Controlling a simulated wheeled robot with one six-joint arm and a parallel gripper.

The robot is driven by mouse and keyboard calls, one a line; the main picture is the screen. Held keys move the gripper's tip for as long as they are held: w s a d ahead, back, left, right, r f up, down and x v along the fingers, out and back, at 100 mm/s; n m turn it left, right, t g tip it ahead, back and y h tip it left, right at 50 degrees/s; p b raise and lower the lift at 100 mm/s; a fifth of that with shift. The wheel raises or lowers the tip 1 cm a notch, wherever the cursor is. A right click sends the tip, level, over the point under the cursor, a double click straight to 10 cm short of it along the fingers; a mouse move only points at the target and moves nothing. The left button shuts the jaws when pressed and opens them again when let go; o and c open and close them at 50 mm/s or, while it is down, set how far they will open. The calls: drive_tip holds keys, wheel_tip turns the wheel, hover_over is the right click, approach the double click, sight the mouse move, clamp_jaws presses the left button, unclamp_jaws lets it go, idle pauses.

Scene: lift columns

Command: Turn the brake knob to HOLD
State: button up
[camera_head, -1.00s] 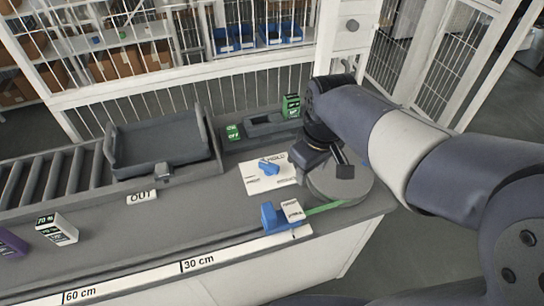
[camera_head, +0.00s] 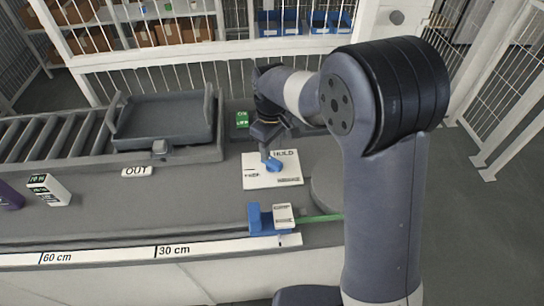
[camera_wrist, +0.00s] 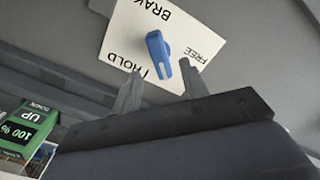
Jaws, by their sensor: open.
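The blue brake knob (camera_head: 274,165) stands on a white plate (camera_head: 290,180) on the counter. In the wrist view the knob (camera_wrist: 158,50) is a long blue grip on the plate (camera_wrist: 120,38), which reads BRAKE, HOLD and FREE. HOLD is on the left there and FREE on the right. The knob lies lengthwise between the two words; which one it points at I cannot tell. My gripper (camera_wrist: 160,82) is open, its two fingers apart, with the knob just past the fingertips and in line with the gap. In the head view my gripper (camera_head: 265,150) is over the plate.
A blue slider block (camera_head: 255,219) with a white label and green strip lies near the front edge. A grey round disc (camera_head: 328,188) is right of the plate. A grey tray (camera_head: 165,120) stands at the back left. A green UP box (camera_wrist: 28,125) shows in the wrist view.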

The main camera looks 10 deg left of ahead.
sight(271, 159)
wheel_tip(271, 159, down, 5)
drive_tip(key=shift+f, duration=0.1)
idle(0.3)
clamp_jaws()
drive_tip(key=shift+m, duration=0.4)
drive_tip(key=m, duration=0.3)
drive_tip(key=shift+m+b, duration=0.3)
drive_tip(key=m, duration=0.4)
drive_tip(key=shift+m+b, duration=0.3)
drive_tip(key=shift+m, duration=0.1)
